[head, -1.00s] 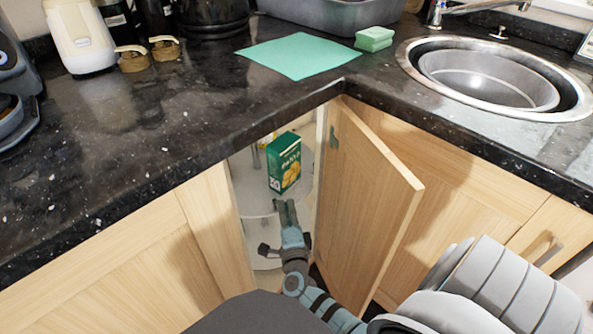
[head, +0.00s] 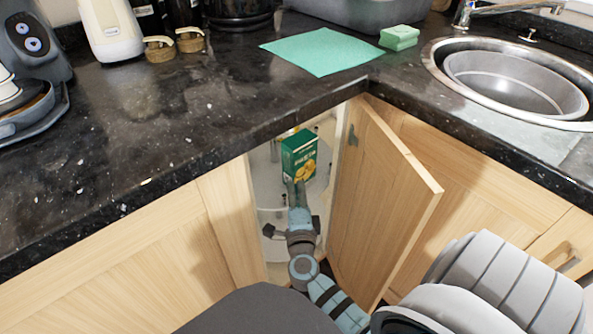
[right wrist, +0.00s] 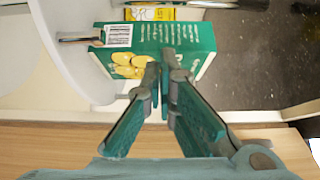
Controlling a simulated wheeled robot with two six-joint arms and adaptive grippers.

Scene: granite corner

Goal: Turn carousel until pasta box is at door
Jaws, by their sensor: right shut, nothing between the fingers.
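The green pasta box (head: 303,163) stands on the white carousel shelf (head: 270,190) inside the open corner cupboard. My right gripper (head: 295,188) reaches into the opening, and its fingertips overlap the box's lower front in the head view. In the right wrist view the box (right wrist: 122,66) lies just beyond the fingertips of my right gripper (right wrist: 161,72). The fingers are shut with nothing between them. I cannot tell whether they touch the box. The shelf (right wrist: 72,22) shows at the left there. My left gripper is out of view.
The open cupboard door (head: 385,200) stands right of my arm. The left cabinet panel (head: 228,215) and the worktop edge (head: 200,172) bound the opening. A yellow package (right wrist: 170,14) is behind the box. Dark floor (right wrist: 255,60) shows at the right in the wrist view.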

